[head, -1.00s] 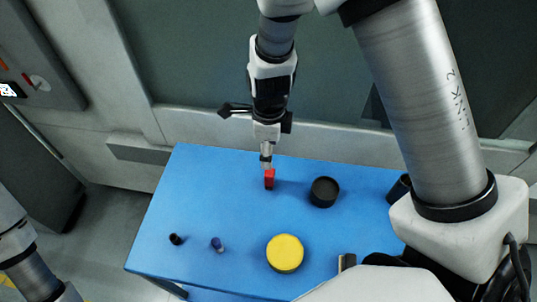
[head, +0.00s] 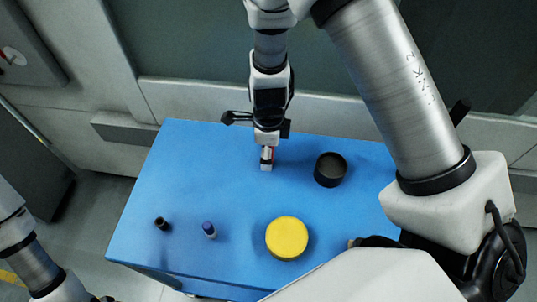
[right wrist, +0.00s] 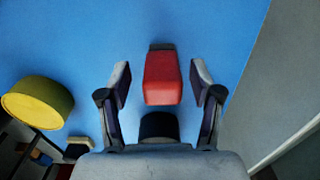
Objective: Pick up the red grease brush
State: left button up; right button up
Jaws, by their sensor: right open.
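The red grease brush (right wrist: 163,80) is a red block with a dark end, between the two fingers in the right wrist view. In the head view only a thin strip of its red (head: 274,153) shows beside my right gripper (head: 267,165), which hides the rest. My right gripper also shows in the right wrist view (right wrist: 161,84); it is open, one finger on each side of the brush, with gaps. I cannot tell how far above it the fingertips are. My left arm shows at the lower left of the head view, but its gripper is out of view.
The blue table (head: 190,185) holds a black round cup (head: 330,170) right of my right gripper and a yellow round thing (head: 287,237) nearer the front. A small black piece (head: 161,223) and a blue-capped piece (head: 209,229) stand at the left. A wall runs behind.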

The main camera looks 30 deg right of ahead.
jog(key=shift+w+f, duration=0.1)
jog(key=shift+f, duration=0.6)
jog(key=shift+w+f, duration=0.1)
jog(key=shift+w, duration=0.05)
pick_arm(q)
jog(key=shift+f, duration=0.25)
pick_arm(e)
grip_shut()
pick_arm(q)
jog(key=shift+r, duration=0.1)
